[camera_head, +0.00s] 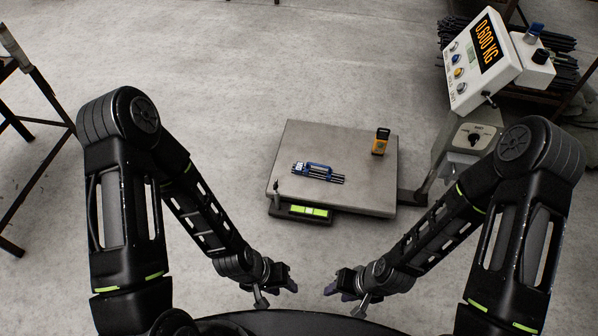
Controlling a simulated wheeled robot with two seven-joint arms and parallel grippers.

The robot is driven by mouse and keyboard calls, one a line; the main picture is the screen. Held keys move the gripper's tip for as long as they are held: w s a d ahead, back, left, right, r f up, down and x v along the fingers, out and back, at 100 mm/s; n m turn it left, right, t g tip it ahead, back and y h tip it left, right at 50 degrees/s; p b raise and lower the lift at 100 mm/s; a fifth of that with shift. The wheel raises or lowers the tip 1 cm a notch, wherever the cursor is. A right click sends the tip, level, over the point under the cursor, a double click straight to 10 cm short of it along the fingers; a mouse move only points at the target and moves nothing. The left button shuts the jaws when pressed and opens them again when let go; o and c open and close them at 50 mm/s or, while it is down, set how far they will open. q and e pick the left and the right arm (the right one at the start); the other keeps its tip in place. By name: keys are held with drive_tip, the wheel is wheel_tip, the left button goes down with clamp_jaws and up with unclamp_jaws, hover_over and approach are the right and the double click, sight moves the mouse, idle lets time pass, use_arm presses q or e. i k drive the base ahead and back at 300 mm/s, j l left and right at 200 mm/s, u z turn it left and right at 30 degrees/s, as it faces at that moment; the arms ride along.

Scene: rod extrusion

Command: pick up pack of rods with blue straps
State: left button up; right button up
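A small pack of dark rods with blue straps (319,172) lies on the metal plate of a floor scale (345,145), left of the plate's middle. My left gripper (291,287) hangs in front of the scale, below and left of the pack in the picture, and is well apart from it. My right gripper (331,289) faces it from the right, also apart from the pack. Both grippers are small and dark here, and the gaps between their fingers cannot be made out. Nothing visible is held in either one.
The scale's display box (482,60) reads 0.600 KG at upper right. Dark rods (555,60) are stacked behind it. A table frame (40,130) stands at left. The floor between is clear.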

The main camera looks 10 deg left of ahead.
sight(298, 169)
drive_tip(key=i+l+z, duration=0.1)
drive_tip(key=i+l, duration=0.55)
drive_tip(key=l, duration=0.2)
drive_tip(key=i+l+z, duration=0.15)
drive_tip(key=i+l, duration=0.5)
drive_tip(key=l, duration=0.15)
